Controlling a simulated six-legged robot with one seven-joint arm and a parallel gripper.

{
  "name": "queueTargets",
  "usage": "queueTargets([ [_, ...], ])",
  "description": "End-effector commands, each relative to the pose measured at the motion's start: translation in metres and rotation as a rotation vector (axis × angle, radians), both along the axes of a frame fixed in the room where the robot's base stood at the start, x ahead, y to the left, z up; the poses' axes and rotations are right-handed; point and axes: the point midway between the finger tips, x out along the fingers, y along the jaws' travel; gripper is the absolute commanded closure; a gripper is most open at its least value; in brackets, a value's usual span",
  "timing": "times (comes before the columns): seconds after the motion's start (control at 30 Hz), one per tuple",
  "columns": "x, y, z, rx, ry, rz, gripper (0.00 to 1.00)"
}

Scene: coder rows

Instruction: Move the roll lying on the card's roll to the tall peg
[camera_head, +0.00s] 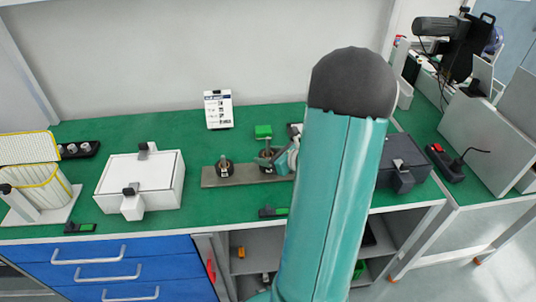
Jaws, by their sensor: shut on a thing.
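A grey-brown board (222,180) lies on the green bench top and bears dark round rolls. One dark roll (225,168) sits on its left part. My gripper (271,158), small and teal, is at the board's right part, shut on a dark roll (267,165) that it partly hides. A green block (263,132) shows just above and behind the gripper. A white card (218,109) with a dark heading and print stands upright behind the board. My arm hides the board's right end. I cannot make out the pegs or whether the held roll touches another.
A white box (141,181) with dark clasps stands left of the board. A yellow-edged bin (35,177) is at the far left. A dark grey box (403,160) stands right of my arm.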

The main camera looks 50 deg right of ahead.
Motion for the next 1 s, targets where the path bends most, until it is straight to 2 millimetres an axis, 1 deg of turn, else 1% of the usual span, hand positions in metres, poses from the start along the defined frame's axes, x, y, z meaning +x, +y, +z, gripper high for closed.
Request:
queueTargets([
  [0.03, 0.000, 0.000, 0.000, 0.000, 0.000, 0.000, 0.44],
  [0.13, 0.000, 0.000, 0.000, 0.000, 0.000, 0.000, 0.24],
  [0.17, 0.000, 0.000, 0.000, 0.000, 0.000, 0.000, 0.22],
  [0.43, -0.001, 0.000, 0.000, 0.000, 0.000, 0.000, 0.22],
  [0.57, -0.008, -0.001, 0.003, 0.000, -0.001, -0.002, 0.22],
  [0.67, -0.021, -0.003, 0.009, -0.002, -0.001, -0.003, 0.22],
  [1.0, -0.090, -0.009, 0.038, -0.003, -0.001, -0.004, 0.22],
])
